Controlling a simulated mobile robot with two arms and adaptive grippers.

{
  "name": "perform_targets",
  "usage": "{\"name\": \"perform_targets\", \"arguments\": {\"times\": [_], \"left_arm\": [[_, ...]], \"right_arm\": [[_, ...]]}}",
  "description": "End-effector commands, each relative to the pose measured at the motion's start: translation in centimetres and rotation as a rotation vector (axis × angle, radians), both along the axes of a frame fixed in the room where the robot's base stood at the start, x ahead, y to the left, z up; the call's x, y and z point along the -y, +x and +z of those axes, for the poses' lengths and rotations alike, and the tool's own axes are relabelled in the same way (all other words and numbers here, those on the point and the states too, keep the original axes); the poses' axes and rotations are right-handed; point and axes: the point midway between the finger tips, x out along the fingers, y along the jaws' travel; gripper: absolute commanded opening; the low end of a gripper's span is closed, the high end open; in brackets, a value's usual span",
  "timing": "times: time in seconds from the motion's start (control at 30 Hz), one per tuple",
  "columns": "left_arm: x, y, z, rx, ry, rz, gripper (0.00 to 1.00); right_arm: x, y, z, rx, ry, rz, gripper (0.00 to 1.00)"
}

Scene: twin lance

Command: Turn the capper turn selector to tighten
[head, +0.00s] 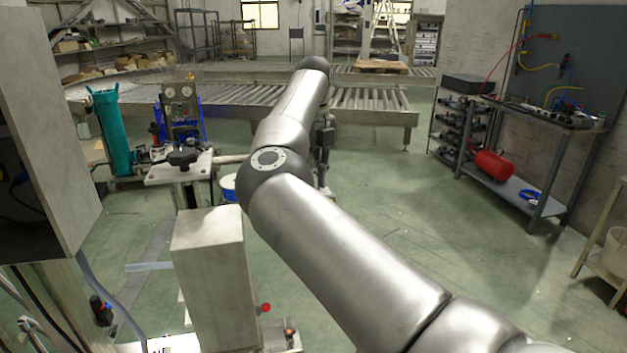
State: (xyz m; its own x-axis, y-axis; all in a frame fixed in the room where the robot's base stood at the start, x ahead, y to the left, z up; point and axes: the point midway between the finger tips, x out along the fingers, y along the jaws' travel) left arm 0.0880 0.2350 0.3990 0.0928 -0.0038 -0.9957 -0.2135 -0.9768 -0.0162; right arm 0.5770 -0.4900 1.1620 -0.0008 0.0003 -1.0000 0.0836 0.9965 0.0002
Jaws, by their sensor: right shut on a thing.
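My right arm crosses the middle of the head view, and its far end drops behind the forearm to my right gripper (325,150), a small dark shape partly hidden by the arm. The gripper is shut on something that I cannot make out. A metal stand with a black knob (183,158) on its top plate is left of the arm. A grey metal box (213,262) stands nearer, with a red button (265,308) and a small dark control (290,330) low beside it. I cannot tell which part is the capper turn selector or how it is set. My left gripper is not in view.
A teal cylinder (108,132) and a gauge unit (181,100) stand at the left. Roller conveyors (365,103) cross the back. A workbench (555,120) with a red tank (494,166) is at the right. Green floor (430,215) is open between.

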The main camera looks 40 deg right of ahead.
Motion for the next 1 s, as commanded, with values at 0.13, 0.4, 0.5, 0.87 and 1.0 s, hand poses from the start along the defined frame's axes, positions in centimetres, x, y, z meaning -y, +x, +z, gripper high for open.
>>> {"name": "perform_targets", "arguments": {"times": [0.13,0.4,0.5,0.87,1.0], "left_arm": [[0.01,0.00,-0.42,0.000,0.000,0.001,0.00],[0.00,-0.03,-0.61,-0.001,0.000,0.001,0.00],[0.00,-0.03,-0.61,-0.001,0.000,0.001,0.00],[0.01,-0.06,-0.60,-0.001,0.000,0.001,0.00],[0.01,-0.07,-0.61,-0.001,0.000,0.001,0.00]], "right_arm": [[0.06,0.09,0.07,0.005,-0.002,0.064,0.00],[0.09,0.08,0.13,0.004,-0.003,0.116,0.00],[0.09,0.08,0.15,0.004,-0.003,0.121,0.00],[0.08,0.09,0.17,0.005,-0.003,0.122,0.17],[0.06,0.08,0.11,0.003,-0.002,0.121,0.31]]}}
